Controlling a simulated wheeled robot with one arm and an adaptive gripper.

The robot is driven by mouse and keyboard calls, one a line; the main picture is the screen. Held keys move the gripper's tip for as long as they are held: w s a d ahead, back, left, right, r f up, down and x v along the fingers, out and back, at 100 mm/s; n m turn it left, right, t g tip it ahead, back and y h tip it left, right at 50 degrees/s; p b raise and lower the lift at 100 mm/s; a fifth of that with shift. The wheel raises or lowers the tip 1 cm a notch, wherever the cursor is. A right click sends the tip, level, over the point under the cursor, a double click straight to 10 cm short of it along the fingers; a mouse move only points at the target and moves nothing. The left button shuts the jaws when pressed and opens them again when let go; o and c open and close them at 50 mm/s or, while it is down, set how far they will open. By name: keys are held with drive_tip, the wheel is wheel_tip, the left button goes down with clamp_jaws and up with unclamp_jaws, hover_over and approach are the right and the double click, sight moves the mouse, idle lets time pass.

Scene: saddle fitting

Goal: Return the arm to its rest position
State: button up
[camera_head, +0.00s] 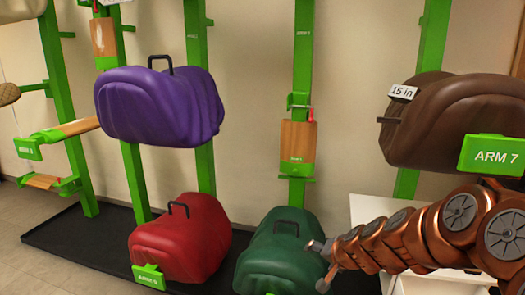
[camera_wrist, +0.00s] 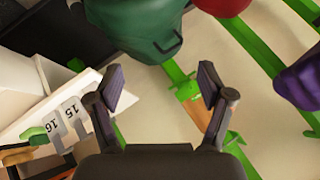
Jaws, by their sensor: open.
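My gripper (camera_head: 322,262) is at the lower right of the head view, at the end of my copper-coloured arm. In the wrist view my gripper (camera_wrist: 160,88) shows two dark fingers spread wide apart with nothing between them. A green saddle (camera_head: 278,252) with a black handle is beside and partly behind my gripper in the head view. In the wrist view the green saddle (camera_wrist: 135,25) lies beyond the fingers at the top. I cannot tell the exact gap between them.
Other saddles are purple (camera_head: 160,105), red (camera_head: 180,240) and brown (camera_head: 465,120), the last above my arm by a sign (camera_head: 495,155) reading "ARM 7". Green posts (camera_head: 303,50) line the wall. A white unit (camera_head: 370,208) stands behind my arm. Tags (camera_wrist: 70,112) read 15 and 16.

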drive_tip(key=s+a+f+n+g+b, duration=0.1)
drive_tip(key=s+a+n+g, duration=0.15)
drive_tip(key=s, duration=0.55)
drive_tip(key=s+a+n+g+b, duration=0.15)
drive_tip(key=s+a, duration=0.25)
drive_tip(key=s, duration=0.4)
drive_tip(key=s+d+f+n+g+h+b, duration=0.1)
drive_tip(key=s+d+g+h, duration=0.2)
drive_tip(key=s, duration=0.9)
drive_tip(key=s+d+f+n+g+b, duration=0.1)
drive_tip(key=s+d+g, duration=0.35)
drive_tip(key=s, duration=0.65)
wheel_tip(320, 180, up, 22)
drive_tip(key=s+t+p, duration=0.1)
drive_tip(key=p, duration=2)
drive_tip(key=shift+s+d+r, duration=0.15)
drive_tip(key=shift+s+d, duration=0.1)
